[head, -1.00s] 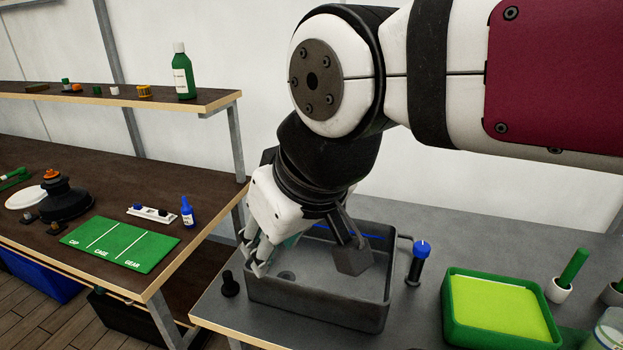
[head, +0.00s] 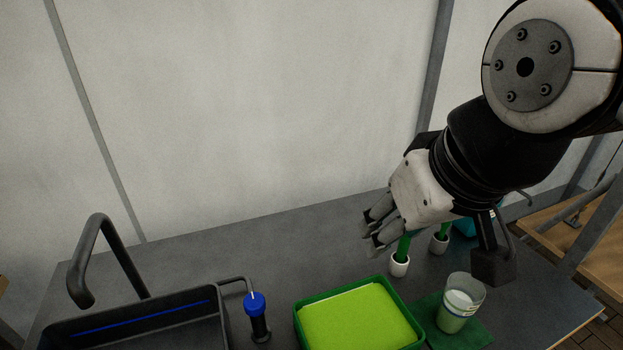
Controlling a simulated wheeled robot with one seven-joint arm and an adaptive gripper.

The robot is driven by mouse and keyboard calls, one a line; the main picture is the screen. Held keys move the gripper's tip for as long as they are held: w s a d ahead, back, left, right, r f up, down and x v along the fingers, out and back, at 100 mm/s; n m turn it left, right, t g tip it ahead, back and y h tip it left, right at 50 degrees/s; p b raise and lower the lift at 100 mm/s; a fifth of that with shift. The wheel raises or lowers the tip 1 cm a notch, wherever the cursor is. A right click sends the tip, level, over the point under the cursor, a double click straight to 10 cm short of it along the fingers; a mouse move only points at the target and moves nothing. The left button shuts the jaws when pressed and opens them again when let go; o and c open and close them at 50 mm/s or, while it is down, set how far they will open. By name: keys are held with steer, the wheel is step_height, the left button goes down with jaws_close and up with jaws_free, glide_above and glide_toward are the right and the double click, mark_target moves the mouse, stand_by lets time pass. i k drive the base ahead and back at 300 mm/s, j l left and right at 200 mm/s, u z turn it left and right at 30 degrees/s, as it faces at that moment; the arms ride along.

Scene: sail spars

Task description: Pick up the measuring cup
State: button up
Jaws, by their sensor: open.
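The measuring cup (head: 459,303) is a clear cup with printed markings and pale contents. It stands upright on a dark green mat (head: 474,333) at the right of the grey table. My gripper (head: 375,232) is open and hangs above the table, up and left of the cup in the picture. The fingers are apart from the cup and appear empty. They overlap the view near a green-handled item in a white holder (head: 399,266).
A green tray with a lime surface (head: 360,320) lies left of the cup. A second white holder (head: 439,243) stands behind it. A dark sink (head: 140,330) with a curved tap (head: 105,250) and a blue-capped post (head: 256,312) are at the left.

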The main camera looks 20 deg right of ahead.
mark_target(462, 295)
steer(key=z, duration=0.85)
steer(key=u, duration=2.2)
steer(key=z, duration=2.15)
steer(key=k+l+z, duration=0.45)
steer(key=l, duration=0.15)
steer(key=k+l+z, duration=0.25)
steer(key=i+l, duration=0.05)
steer(key=i, duration=0.05)
